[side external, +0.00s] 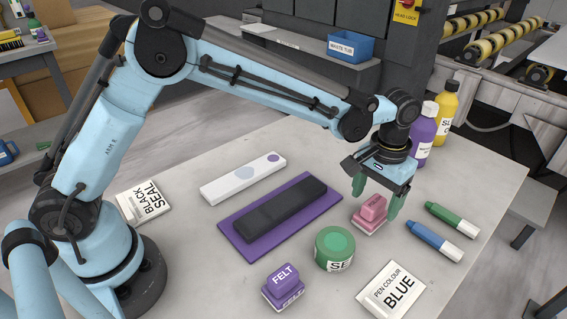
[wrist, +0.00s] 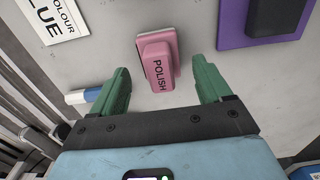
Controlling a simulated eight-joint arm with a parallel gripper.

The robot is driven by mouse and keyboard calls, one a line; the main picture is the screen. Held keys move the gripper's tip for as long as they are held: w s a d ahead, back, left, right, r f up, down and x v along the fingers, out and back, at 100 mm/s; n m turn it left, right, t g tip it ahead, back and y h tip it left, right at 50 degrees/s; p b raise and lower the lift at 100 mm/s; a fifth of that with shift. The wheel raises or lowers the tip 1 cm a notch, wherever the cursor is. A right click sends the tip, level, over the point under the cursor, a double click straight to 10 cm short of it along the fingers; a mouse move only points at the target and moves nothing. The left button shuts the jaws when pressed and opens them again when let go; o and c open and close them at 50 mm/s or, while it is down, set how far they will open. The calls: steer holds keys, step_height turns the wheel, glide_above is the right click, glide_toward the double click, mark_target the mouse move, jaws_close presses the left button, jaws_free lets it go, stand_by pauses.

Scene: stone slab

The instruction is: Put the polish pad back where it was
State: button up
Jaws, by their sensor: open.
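The polish pad (side external: 370,213) is a pink block with a handle and a paler base, on the grey slab. In the wrist view the pad (wrist: 158,62) shows its "POLISH" label. My gripper (side external: 374,196) has green fingers and is over the pad. In the wrist view the open gripper (wrist: 165,82) has one finger to each side of the pad, with gaps between. Whether the fingertips are at the pad's height is hard to tell. No marked spot for the pad is plain in either view.
A green tin (side external: 334,248), purple felt pad (side external: 283,286) and "BLUE" card (side external: 393,291) are near the pad. A dark bar lies on a purple mat (side external: 232,232) to its left. Green (side external: 452,219) and blue (side external: 434,241) pens lie right. Bottles (side external: 424,134) stand behind.

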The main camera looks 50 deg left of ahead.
mark_target(375, 201)
step_height(375, 201, up, 7)
steer(key=shift+s+a+r, duration=0.1)
steer(key=shift+a+r, duration=0.15)
steer(key=shift+r, duration=0.3)
steer(key=s+a+r+t, duration=0.2)
steer(key=s+a, duration=0.1)
steer(key=a, duration=0.2)
steer(key=s+a+r+t, duration=0.1)
steer(key=s+a+r, duration=0.2)
steer(key=a, duration=0.3)
steer(key=s+a+f+t, duration=0.4)
steer(key=s+a, duration=0.4)
steer(key=s, duration=0.1)
steer(key=shift+s, duration=0.4)
